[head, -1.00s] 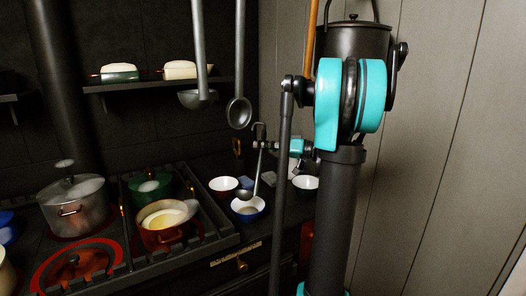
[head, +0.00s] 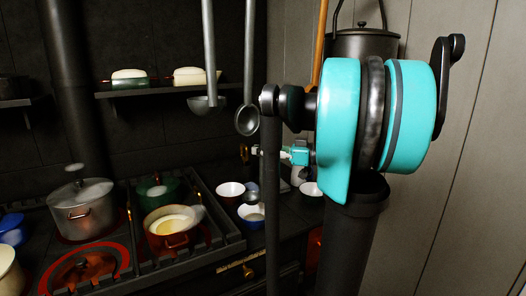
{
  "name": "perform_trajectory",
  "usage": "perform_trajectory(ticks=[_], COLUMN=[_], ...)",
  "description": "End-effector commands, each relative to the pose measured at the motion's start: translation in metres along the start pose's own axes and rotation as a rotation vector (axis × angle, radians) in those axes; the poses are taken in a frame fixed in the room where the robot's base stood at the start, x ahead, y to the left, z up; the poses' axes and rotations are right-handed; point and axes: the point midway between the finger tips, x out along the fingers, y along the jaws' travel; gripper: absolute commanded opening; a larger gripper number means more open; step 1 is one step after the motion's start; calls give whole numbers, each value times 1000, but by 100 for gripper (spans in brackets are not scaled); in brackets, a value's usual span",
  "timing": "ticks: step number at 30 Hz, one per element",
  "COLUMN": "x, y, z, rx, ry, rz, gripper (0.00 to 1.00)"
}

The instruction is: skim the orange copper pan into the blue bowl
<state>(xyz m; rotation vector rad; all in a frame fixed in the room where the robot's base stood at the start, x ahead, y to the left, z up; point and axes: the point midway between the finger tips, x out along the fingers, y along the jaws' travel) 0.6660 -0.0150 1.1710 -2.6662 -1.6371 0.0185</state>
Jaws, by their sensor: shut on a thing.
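The orange copper pan (head: 176,240) sits on the stove at lower left, with pale, yellowish liquid in it and a whitish patch at its right side. The blue bowl (head: 250,223), white inside, stands on the dark counter right of the stove. My gripper (head: 259,151) is above and behind the bowl, partly hidden by my own arm link. It is shut on a ladle, whose grey scoop (head: 251,195) shows just above the blue bowl's far rim. The ladle's handle is mostly hidden behind my arm link, and I cannot tell what the scoop holds.
A green pot (head: 158,190) and a lidded grey pot (head: 82,214) are on the stove. Hanging ladles (head: 247,120) and a shelf (head: 170,90) are above.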

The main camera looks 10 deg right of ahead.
Motion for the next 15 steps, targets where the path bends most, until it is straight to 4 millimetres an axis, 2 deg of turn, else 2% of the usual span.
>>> perform_trajectory(ticks=[15], x=[0], y=[-3], z=[-6], rx=[-16], ry=[0], rz=[0], gripper=[0])
